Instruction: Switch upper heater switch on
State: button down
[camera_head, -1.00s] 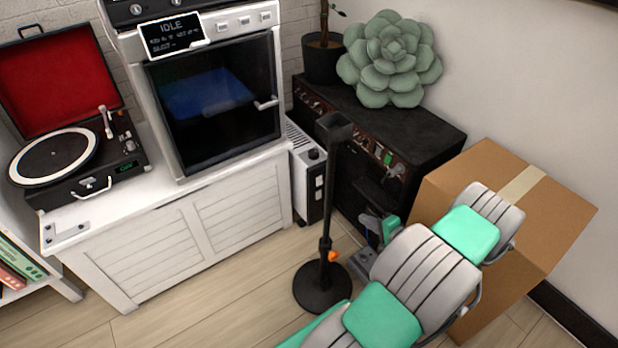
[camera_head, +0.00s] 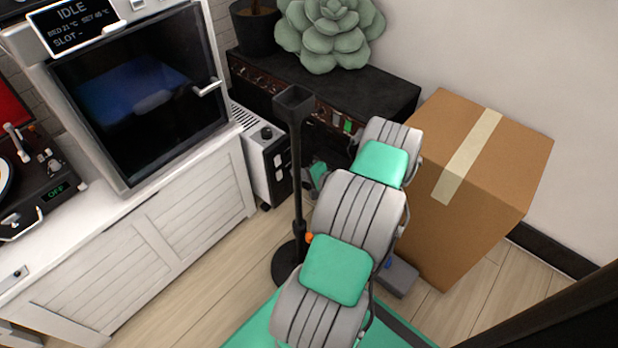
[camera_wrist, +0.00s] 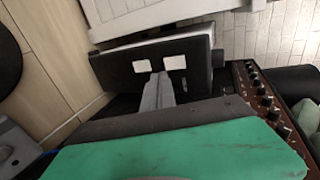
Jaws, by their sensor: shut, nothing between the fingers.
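The heater (camera_head: 250,161) is a low white unit with a black end panel, standing between the white cabinet and the black amplifier. Its panel carries a round knob on top and two white rocker switches below. In the wrist view the black panel (camera_wrist: 115,70) lies sideways with the knob at right, so the upper switch (camera_wrist: 175,62) is the right one and the lower switch (camera_wrist: 142,65) the left. My gripper (camera_wrist: 159,80) is shut and empty, its tips in front of the panel between the switches. Contact and the switches' on or off positions cannot be told.
A black stand (camera_head: 295,190) rises just right of the heater in the head view. The amplifier (camera_head: 390,92) stands behind, with a cardboard box (camera_head: 480,170) to the right. The white cabinet (camera_head: 180,235) bounds the left. Some wood floor shows between.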

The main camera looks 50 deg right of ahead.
aim_at(279, 165)
jog(key=shift+w+r+b+x, duration=0.1)
jog(key=shift+r+b+x, duration=0.15)
jog(key=shift+x, duration=0.75)
jog(key=shift+w+r+b+x, duration=0.15)
jog(key=shift+b+x, duration=0.25)
jog(key=shift+x, duration=0.6)
jog(key=shift+r+b+x, duration=0.15)
jog(key=shift+b+x, duration=0.15)
jog(key=shift+x, duration=0.7)
